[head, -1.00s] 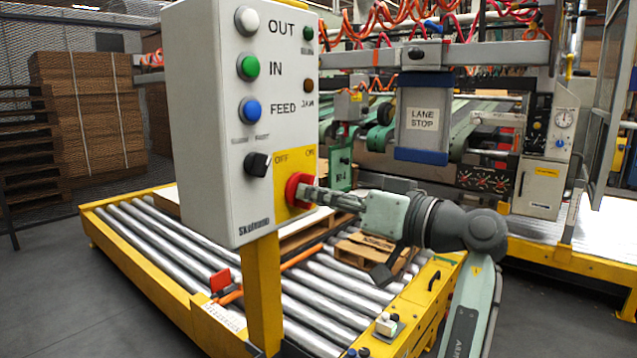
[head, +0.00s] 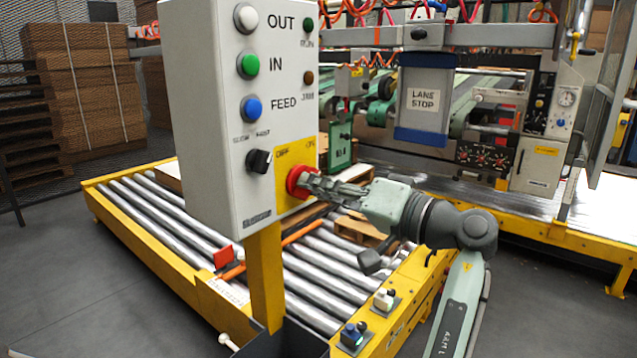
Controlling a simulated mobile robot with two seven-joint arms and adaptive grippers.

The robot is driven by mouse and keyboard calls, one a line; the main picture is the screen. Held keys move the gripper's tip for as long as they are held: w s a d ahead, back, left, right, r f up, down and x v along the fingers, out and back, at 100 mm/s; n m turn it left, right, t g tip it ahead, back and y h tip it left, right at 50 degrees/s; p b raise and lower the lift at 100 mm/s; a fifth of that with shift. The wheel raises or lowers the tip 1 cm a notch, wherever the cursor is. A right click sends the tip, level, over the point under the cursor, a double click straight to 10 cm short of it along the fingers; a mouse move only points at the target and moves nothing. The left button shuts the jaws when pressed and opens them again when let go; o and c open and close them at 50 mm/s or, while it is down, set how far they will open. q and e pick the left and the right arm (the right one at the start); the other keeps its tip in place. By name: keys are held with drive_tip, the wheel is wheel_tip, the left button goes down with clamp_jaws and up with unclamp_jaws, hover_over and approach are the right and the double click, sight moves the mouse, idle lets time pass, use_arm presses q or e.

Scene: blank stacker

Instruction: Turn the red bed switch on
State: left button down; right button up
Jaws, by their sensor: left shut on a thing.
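The red switch (head: 297,181) is a round red knob on a yellow plate (head: 287,205), low on the right part of the control box's front. The plate carries the words OFF at left and ON at right. My left gripper (head: 311,185) reaches it from the right, and its fingers are shut on the red knob. The fingers hide the knob's right side, and I cannot tell which way it is turned. My right gripper is not in view.
The grey control box (head: 205,170) has white, green and blue buttons and a black knob (head: 259,161). It stands on a yellow post (head: 264,285). A roller bed (head: 170,230) with yellow rails lies behind it.

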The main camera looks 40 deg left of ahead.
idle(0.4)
use_arm(q)
drive_tip(key=c, duration=1.5)
unclamp_jaws()
drive_tip(key=shift+c, duration=0.2)
drive_tip(key=shift+d, duration=0.1)
drive_tip(key=d, duration=1.2)
drive_tip(key=shift+s, duration=0.45)
